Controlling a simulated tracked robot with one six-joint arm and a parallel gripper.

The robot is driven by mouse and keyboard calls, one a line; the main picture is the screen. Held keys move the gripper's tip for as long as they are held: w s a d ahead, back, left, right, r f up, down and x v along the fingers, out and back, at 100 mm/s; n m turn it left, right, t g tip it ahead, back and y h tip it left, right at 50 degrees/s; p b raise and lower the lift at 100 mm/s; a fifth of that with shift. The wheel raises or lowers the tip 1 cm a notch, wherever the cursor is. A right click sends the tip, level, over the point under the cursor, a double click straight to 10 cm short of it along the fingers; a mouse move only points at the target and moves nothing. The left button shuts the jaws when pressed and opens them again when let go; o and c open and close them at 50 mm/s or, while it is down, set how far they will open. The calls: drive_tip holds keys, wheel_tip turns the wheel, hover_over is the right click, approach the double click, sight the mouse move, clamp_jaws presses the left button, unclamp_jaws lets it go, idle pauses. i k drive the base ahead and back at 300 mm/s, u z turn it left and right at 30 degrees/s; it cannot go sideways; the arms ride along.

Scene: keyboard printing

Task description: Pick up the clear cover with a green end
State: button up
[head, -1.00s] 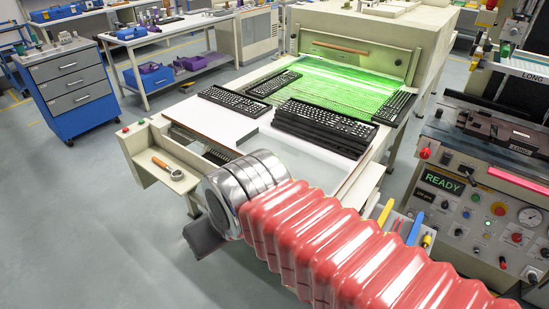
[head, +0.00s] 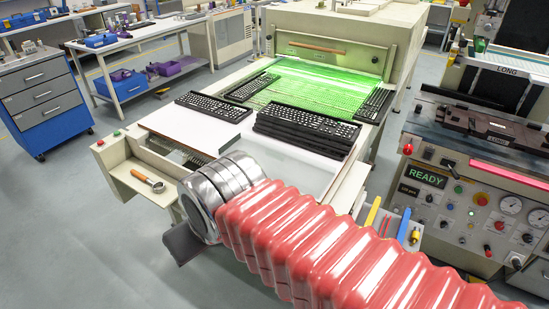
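I cannot make out a clear cover with a green end in the head view. My gripper (head: 184,243) is mostly hidden behind my silver wrist and red ribbed arm; only a dark grey piece shows below the wrist. It hangs near the front left corner of the printing machine's table, and its fingers cannot be made out.
Black keyboards lie singly and in a stack (head: 305,125) on the machine's white table (head: 290,168), before a green-lit bed (head: 318,90). A wooden-handled tool (head: 150,181) lies on a side shelf. A control panel (head: 465,207) stands right. A blue-grey drawer cabinet (head: 47,100) stands left, with open floor before it.

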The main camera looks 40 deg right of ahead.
sight(311, 176)
drive_tip(key=i, duration=1.55)
drive_tip(key=u, duration=0.05)
